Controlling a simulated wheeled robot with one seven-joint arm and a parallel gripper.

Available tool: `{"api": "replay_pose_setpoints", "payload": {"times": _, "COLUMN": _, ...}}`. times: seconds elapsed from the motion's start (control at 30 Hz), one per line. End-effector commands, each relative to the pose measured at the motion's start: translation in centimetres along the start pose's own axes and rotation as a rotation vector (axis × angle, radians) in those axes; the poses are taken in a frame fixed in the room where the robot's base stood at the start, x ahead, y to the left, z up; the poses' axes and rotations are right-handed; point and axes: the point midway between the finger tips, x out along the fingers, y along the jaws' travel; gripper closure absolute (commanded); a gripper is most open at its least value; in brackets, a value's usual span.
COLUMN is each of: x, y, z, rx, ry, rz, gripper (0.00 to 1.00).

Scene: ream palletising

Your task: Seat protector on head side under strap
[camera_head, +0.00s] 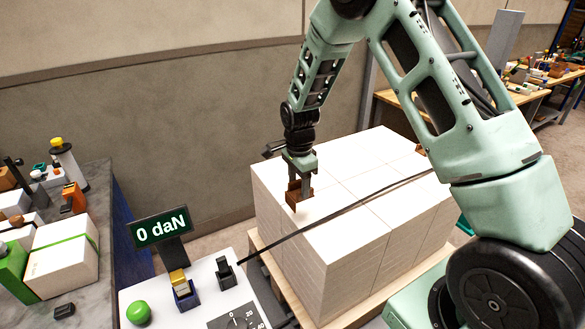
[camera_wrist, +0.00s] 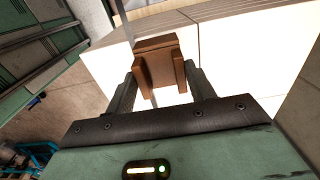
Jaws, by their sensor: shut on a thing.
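My gripper (camera_head: 298,182) is shut on a brown corner protector (camera_head: 299,196), held at the top of the white ream stack (camera_head: 345,232), toward its left side. In the wrist view the protector (camera_wrist: 158,62) sits between the two fingers of the gripper (camera_wrist: 160,85). A dark strap (camera_head: 330,217) runs across the top of the stack and down toward the tensioning machine. In the wrist view a grey strap (camera_wrist: 124,24) passes just behind the protector's upper left. I cannot tell whether the protector touches the stack or the strap.
The tensioner panel (camera_head: 205,300) stands in front left, with a green button (camera_head: 138,312) and a display (camera_head: 160,227) reading 0 daN. The stack rests on a wooden pallet (camera_head: 268,262). A cluttered bench (camera_head: 100,190) is at the left. A wall stands behind.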

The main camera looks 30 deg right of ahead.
Motion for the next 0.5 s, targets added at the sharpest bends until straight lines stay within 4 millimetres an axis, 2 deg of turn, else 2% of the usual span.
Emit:
{"api": "replay_pose_setpoints", "payload": {"times": 0.03, "x": -0.9, "y": 1.5, "z": 0.3, "rx": -0.001, "ry": -0.001, "rz": 0.005, "gripper": 0.69}}
{"api": "replay_pose_setpoints", "payload": {"times": 0.2, "x": -0.8, "y": 4.7, "z": 0.9, "rx": -0.003, "ry": -0.002, "rz": 0.000, "gripper": 0.69}}
{"api": "replay_pose_setpoints", "payload": {"times": 0.33, "x": -0.5, "y": 5.6, "z": 1.0, "rx": -0.004, "ry": -0.003, "rz": -0.001, "gripper": 0.69}}
{"api": "replay_pose_setpoints", "payload": {"times": 0.5, "x": 0.1, "y": 5.6, "z": 1.0, "rx": -0.003, "ry": -0.002, "rz": -0.002, "gripper": 0.69}}
